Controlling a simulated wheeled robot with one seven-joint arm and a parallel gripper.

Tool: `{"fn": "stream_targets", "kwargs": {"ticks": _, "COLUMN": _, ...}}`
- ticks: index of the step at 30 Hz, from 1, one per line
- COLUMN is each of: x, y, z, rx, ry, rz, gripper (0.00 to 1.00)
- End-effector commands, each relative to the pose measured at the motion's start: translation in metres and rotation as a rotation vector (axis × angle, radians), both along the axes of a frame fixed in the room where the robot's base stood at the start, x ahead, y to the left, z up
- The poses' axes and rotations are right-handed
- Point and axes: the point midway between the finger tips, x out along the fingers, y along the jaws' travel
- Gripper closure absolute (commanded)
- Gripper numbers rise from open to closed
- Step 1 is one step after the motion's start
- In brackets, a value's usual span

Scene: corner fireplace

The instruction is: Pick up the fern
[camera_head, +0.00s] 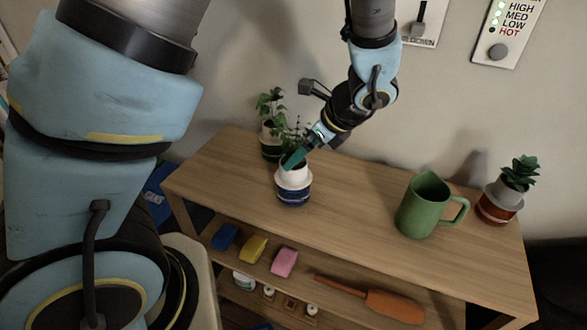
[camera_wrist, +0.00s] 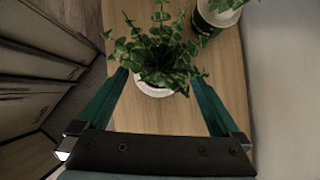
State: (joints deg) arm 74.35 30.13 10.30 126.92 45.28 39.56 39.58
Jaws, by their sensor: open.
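The fern stands upright in a white and dark blue pot (camera_head: 293,185) on the wooden table, left of the middle. My gripper (camera_head: 293,160) is right at the plant from above, its teal fingers partly covering the leaves in the head view. In the wrist view the fern's leafy top (camera_wrist: 158,55) fills the space ahead, with the white pot rim under it. The open teal fingers of my gripper (camera_wrist: 160,85) lie on either side of the plant, with gaps to the pot. Contact with the leaves cannot be told.
A second leafy plant in a dark pot (camera_head: 271,140) stands close behind the fern; it also shows in the wrist view (camera_wrist: 215,18). A green mug (camera_head: 424,207) and a succulent pot (camera_head: 499,204) stand to the right. Sponges and an orange tool (camera_head: 395,306) lie on the shelf below.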

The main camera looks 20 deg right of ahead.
Motion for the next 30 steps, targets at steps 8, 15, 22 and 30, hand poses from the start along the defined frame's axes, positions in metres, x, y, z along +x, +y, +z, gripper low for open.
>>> {"fn": "stream_targets", "kwargs": {"ticks": 8, "x": 0.012, "y": 0.008, "z": -0.022, "rx": 0.001, "ry": 0.0, "rz": 0.001, "gripper": 0.0}}
{"fn": "stream_targets", "kwargs": {"ticks": 15, "x": 0.012, "y": 0.008, "z": -0.023, "rx": -0.001, "ry": -0.001, "rz": 0.0, "gripper": 0.03}}
{"fn": "stream_targets", "kwargs": {"ticks": 22, "x": 0.012, "y": 0.008, "z": -0.023, "rx": -0.001, "ry": -0.001, "rz": 0.0, "gripper": 0.29}}
{"fn": "stream_targets", "kwargs": {"ticks": 30, "x": 0.012, "y": 0.008, "z": -0.022, "rx": -0.001, "ry": -0.001, "rz": 0.0, "gripper": 0.6}}
